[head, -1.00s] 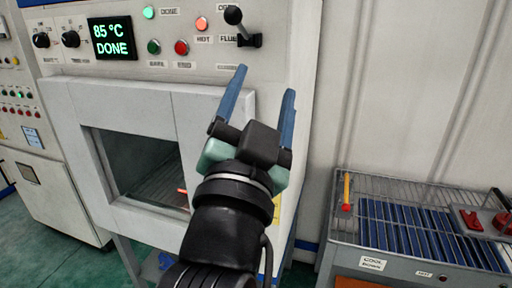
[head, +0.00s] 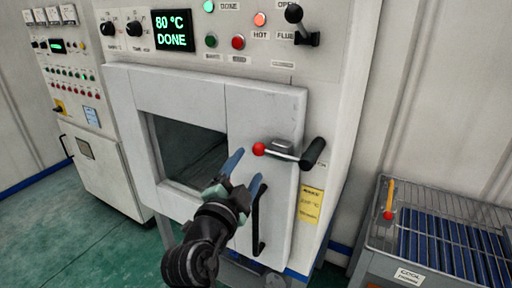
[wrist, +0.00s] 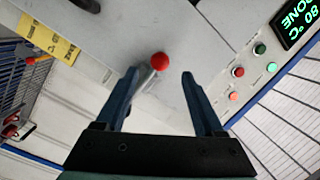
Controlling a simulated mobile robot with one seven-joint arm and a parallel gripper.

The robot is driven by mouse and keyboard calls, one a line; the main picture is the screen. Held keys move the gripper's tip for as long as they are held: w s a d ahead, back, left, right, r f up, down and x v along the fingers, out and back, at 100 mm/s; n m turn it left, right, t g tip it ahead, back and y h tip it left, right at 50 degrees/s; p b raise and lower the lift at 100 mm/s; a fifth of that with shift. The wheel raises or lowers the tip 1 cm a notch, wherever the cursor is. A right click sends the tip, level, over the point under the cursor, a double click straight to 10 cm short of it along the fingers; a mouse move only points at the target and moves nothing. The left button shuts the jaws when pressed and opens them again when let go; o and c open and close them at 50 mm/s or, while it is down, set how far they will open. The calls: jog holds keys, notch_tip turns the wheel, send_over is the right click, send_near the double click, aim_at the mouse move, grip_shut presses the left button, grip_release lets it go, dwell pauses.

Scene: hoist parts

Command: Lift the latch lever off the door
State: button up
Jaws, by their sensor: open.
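The latch lever (head: 285,152) lies across the right part of the white oven door (head: 265,110). It is a metal bar with a red ball at its left end and a black grip at its right end. My gripper (head: 246,170) is open and empty, just below and left of the red ball in the head view. In the wrist view, the lever's red ball (wrist: 159,62) appears between the fingertips of my gripper (wrist: 160,74), with metal below it. The wrist view does not settle how far the ball is from the fingers.
A black door handle (head: 257,220) is below the lever, close right of my gripper. A yellow label (head: 310,204) is right of the handle. A control panel with a lever knob (head: 294,14) is above. A wire rack (head: 440,215) stands at the right.

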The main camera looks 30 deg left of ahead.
aim_at(256, 154)
jog(key=shift+w+a+p, duration=0.15)
jog(key=shift+w+p, duration=0.15)
jog(key=shift+w, duration=0.8)
jog(key=shift+w+a+p, duration=0.2)
jog(key=shift+w+p, duration=0.15)
jog(key=shift+w, duration=0.75)
jog(key=shift+w+a+p, duration=0.15)
jog(key=shift+w+p, duration=0.15)
jog(key=shift+w, duration=0.8)
grip_shut()
